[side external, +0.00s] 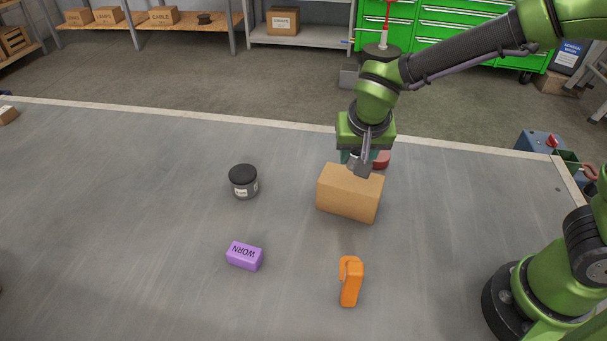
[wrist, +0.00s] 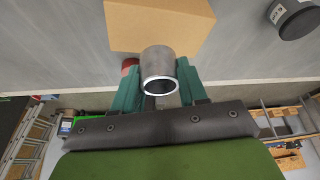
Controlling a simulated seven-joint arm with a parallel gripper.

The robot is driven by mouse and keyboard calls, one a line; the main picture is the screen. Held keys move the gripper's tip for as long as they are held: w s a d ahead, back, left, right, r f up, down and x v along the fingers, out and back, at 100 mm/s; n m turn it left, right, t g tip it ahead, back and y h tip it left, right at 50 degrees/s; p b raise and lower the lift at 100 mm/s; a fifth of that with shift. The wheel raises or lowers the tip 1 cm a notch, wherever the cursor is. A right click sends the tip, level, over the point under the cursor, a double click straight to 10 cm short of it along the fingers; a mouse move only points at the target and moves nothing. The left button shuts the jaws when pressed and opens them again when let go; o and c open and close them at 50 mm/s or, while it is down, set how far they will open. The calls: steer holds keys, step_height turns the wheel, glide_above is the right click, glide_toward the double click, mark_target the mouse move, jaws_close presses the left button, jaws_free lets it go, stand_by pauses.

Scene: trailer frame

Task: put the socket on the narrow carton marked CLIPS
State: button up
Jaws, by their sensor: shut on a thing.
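The socket, a short grey metal tube (wrist: 159,68), is held between the teal fingers of my gripper (wrist: 158,88) in the wrist view. In the side view the grey socket (side external: 361,168) shows under my gripper (side external: 358,158), at the far top edge of a plain brown carton (side external: 348,195). The carton also shows in the wrist view (wrist: 150,22), just beyond the socket. I cannot tell whether the socket touches the carton. No CLIPS marking is visible on the faces that show.
A red object (side external: 382,160) stands behind the carton, partly hidden. A dark jar (side external: 243,182) stands left, a purple block marked WORN (side external: 245,256) lies front left, and an orange tool-like object (side external: 350,281) lies in front. The table's left side is mostly clear.

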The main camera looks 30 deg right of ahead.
mark_target(352, 179)
steer(key=shift+w+f, duration=0.15)
steer(key=shift+f, duration=0.75)
steer(key=shift+w+f, duration=0.1)
steer(key=shift+f, duration=0.8)
steer(key=shift+f, duration=0.15)
steer(key=o, duration=1.1)
